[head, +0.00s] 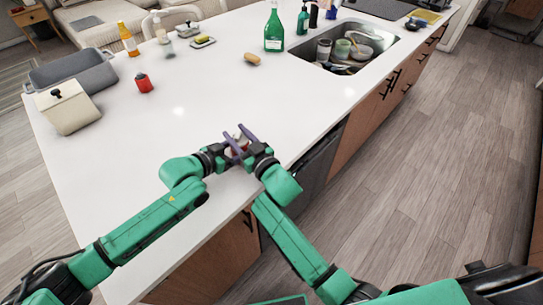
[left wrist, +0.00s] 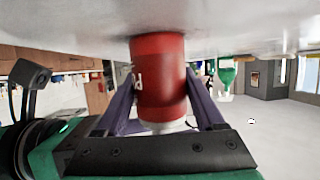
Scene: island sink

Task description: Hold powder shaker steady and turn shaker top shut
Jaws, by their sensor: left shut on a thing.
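My left gripper (left wrist: 160,112) is shut on a red shaker (left wrist: 160,75), with one purple finger on each side of its body. The left wrist view is upside down, with the white counter along its top. The shaker's pale top end shows low, between the fingers, and its base is close to the counter. In the head view the held shaker is mostly hidden among the grippers near the counter's front edge. My right gripper (head: 242,139) is close beside the left one, at the shaker. Purple fingers overlap there, and I cannot tell whether the right fingers touch the shaker.
Another red container (head: 144,83) stands on the white counter (head: 190,112). A lidded cream box (head: 68,107) and grey tray (head: 90,73) are at the left. A green bottle (head: 274,32), a sponge-like item (head: 252,58) and a dish-filled sink (head: 345,47) lie farther back. The middle counter is clear.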

